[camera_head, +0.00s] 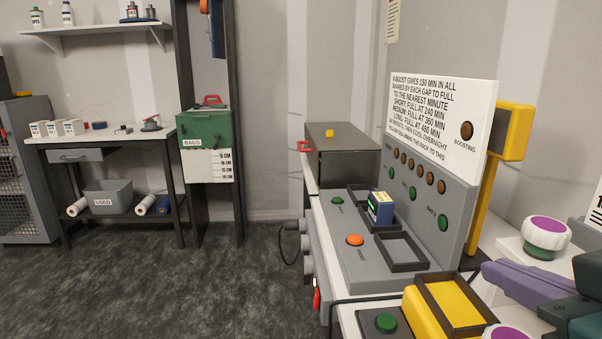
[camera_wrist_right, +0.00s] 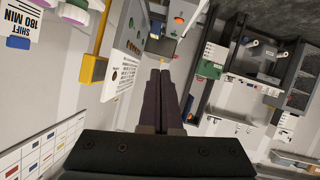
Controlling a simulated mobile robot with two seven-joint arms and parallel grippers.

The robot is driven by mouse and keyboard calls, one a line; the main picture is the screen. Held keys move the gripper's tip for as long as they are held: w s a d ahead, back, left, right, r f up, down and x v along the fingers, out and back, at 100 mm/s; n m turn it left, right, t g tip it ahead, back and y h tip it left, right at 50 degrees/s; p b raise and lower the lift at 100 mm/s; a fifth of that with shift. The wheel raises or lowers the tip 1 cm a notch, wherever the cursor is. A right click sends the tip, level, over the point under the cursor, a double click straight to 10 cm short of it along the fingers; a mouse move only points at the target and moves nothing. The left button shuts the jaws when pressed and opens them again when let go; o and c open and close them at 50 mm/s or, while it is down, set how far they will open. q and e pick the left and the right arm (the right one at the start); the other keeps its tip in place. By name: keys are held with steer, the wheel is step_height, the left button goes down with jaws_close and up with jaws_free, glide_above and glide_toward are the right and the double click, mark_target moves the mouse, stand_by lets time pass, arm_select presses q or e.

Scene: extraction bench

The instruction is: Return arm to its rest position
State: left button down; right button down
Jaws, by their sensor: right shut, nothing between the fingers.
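My right gripper (camera_head: 488,272) reaches in from the lower right edge in the head view, with dark purple fingers pointing left. In the right wrist view its two fingers (camera_wrist_right: 160,72) lie side by side, shut, with nothing held between them. It is in the air near the right end of the bench, over or beside the yellow box (camera_head: 435,300); the exact height cannot be told. Part of my arm (camera_head: 585,290) shows at the right edge. My left arm and gripper are not in view.
The grey console (camera_head: 355,262) holds a dark-blue pack (camera_head: 380,208) in one tray, beside an empty tray. A white sign (camera_head: 440,125) and a yellow post (camera_head: 482,205) rise behind. White-and-purple knobs (camera_head: 547,235) stand at right. The floor (camera_head: 200,290) at left is clear.

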steer(key=s+f+g+p, duration=0.1)
steer(key=s+f+g, duration=0.4)
steer(key=s, duration=0.3)
steer(key=s+f+g, duration=0.4)
steer(key=s+f, duration=0.1)
steer(key=s, duration=0.4)
step_height(320, 180, up, 38)
steer(key=y+p, duration=0.1)
steer(key=p, duration=3.6)
steer(key=shift+s+d+f+g+p, duration=0.2)
steer(key=shift+s+d+g+p, duration=0.15)
steer(key=shift+s+g+p, duration=0.05)
